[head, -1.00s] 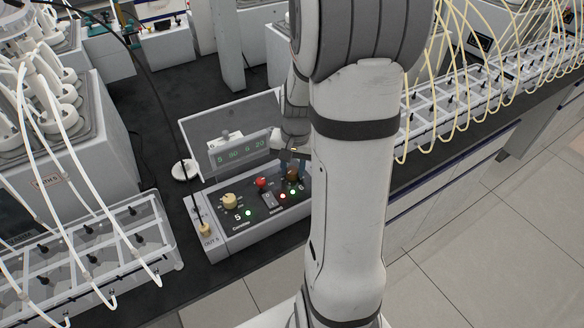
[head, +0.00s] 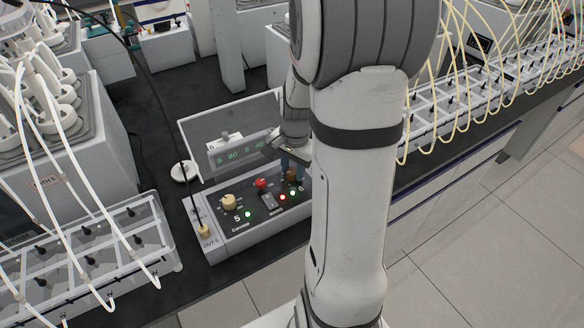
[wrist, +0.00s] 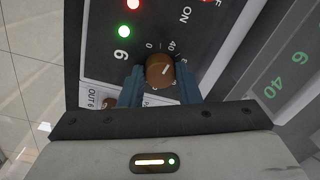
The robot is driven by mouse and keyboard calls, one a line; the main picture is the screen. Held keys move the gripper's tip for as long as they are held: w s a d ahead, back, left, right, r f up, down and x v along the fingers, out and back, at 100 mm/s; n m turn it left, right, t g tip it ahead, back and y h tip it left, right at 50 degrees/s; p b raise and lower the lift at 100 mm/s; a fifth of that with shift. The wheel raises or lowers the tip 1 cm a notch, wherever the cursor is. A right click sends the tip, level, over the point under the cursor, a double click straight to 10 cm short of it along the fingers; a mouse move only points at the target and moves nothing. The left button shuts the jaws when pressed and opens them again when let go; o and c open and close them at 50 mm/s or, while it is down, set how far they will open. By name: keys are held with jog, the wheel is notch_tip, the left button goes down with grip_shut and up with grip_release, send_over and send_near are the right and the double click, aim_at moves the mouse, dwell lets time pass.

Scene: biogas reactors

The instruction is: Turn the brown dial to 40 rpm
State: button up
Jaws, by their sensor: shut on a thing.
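The brown dial (wrist: 160,68) is round, with a pale pointer line slanting to the upper right, toward the printed 40 mark. It sits beside a large 6 on the control box. My gripper (wrist: 161,78) has its two blue fingers on either side of the dial, shut on it. In the head view the dial (head: 291,174) shows partly below my gripper (head: 293,165). The green display (head: 240,150) seems to read 5, 80, 6, 40. Its 40 also shows in the wrist view (wrist: 301,57).
The control box (head: 220,245) also has a cream dial (head: 229,201), a red knob (head: 261,183), a switch and small lights. Clear racks with tubes stand at left (head: 165,250) and right. My arm hides the box's right end.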

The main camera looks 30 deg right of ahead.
aim_at(294, 172)
jog(key=o, duration=1)
jog(key=r, duration=0.7)
jog(key=shift+s+r, duration=0.2)
jog(key=shift+r, duration=0.2)
jog(key=s+a+r+n, duration=0.1)
jog(key=s+a+n, duration=0.3)
jog(key=s+a+r+n+t, duration=0.1)
jog(key=s+a+r+n, duration=0.1)
jog(key=s+a+n, duration=0.2)
jog(key=s+a+r+n+t, duration=0.1)
jog(key=s+a+r+n, duration=0.1)
jog(key=s+a+n, duration=0.2)
jog(key=shift+s+a+n, duration=0.15)
jog(key=shift+a+n, duration=0.15)
jog(key=shift+a, duration=0.1)
